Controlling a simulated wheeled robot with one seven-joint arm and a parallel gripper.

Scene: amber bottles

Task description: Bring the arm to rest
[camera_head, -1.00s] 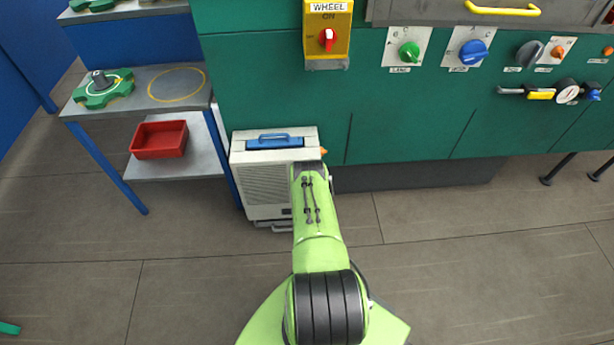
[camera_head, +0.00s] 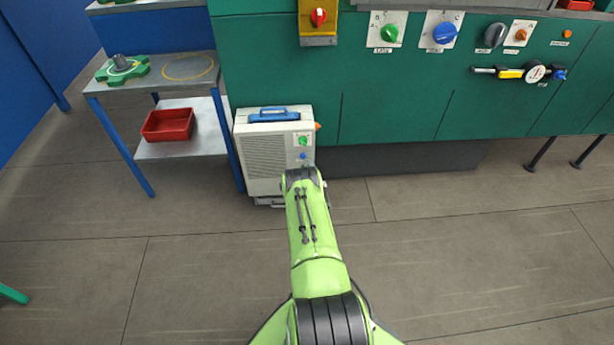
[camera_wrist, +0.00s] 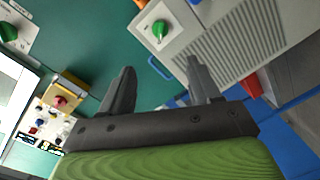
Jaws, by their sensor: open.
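My green arm (camera_head: 318,250) reaches forward in the head view, with its far end in front of a light grey box unit. My gripper (camera_wrist: 163,85) shows in the wrist view. Its two dark fingers stand apart with nothing between them. In the head view the gripper itself is hidden behind the arm. Beyond the fingers, the wrist view shows the grey box unit (camera_wrist: 225,40) with a green knob (camera_wrist: 160,29) and a slatted side. I cannot tell how far the fingertips are from it.
A green cabinet front (camera_head: 390,100) with knobs runs along the back. The grey box unit (camera_head: 268,155) stands on the floor before it. At left is a blue-legged shelf (camera_head: 185,150) with a red tray (camera_head: 168,124). The floor (camera_head: 480,240) at right is clear.

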